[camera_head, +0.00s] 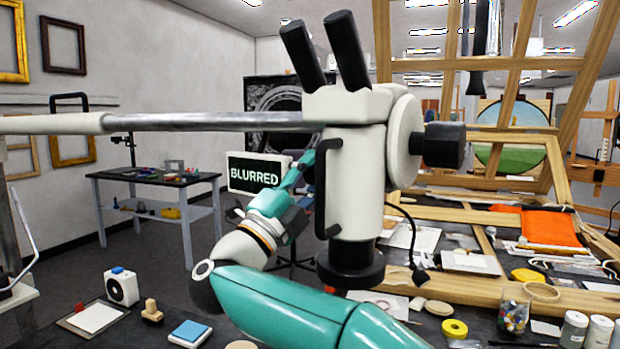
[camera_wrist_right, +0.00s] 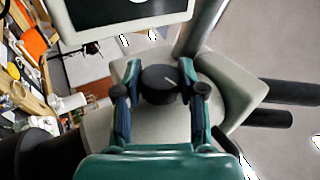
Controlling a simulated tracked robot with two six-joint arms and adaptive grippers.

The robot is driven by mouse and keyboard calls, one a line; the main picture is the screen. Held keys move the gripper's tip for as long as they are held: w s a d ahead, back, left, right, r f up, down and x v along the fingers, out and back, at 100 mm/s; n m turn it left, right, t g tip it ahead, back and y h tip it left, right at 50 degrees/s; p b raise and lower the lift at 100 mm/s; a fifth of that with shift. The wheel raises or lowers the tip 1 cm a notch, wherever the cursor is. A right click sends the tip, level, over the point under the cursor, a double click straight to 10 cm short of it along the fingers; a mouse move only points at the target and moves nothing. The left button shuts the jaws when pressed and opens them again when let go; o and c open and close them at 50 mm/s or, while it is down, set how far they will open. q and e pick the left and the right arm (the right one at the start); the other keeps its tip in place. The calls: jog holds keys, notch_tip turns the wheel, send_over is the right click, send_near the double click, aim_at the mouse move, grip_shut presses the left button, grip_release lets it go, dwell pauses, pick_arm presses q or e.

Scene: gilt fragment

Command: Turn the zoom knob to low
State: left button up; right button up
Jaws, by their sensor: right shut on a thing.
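The microscope (camera_head: 357,140) stands in the middle of the head view, with a white body and dark eyepieces. Its small screen (camera_head: 259,172) reads BLURRED; the screen's lower edge also shows in the right wrist view. The zoom knob (camera_wrist_right: 160,84) is round and black with a short white line on its face, slanting in the wrist view. My right gripper (camera_wrist_right: 160,92) is shut on it, one finger on each side. In the head view this gripper (camera_head: 306,172) is beside the microscope, partly hidden by its body, and the zoom knob is hidden. My left gripper is not in view.
A larger black knob (camera_head: 443,145) sticks out from the microscope's right side. The long boom (camera_head: 210,122) runs left from the body. A wooden frame and a cluttered table with an orange cloth (camera_head: 549,228) are on the right. A blue-topped block (camera_head: 190,332) lies at front left.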

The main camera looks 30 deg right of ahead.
jog(key=y+p, duration=0.2)
jog(key=shift+r+g+y, duration=0.2)
jog(key=shift+g+y, duration=0.1)
jog(key=shift+y, duration=0.1)
jog(key=shift+f+y+p, duration=0.15)
jog(key=shift+y+p, duration=0.4)
jog(key=shift+y, duration=0.15)
jog(key=o, duration=1.1)
jog(key=shift+d+f, duration=0.1)
jog(key=shift+o, duration=0.2)
jog(key=v, duration=1.2)
jog(key=shift+w, duration=0.15)
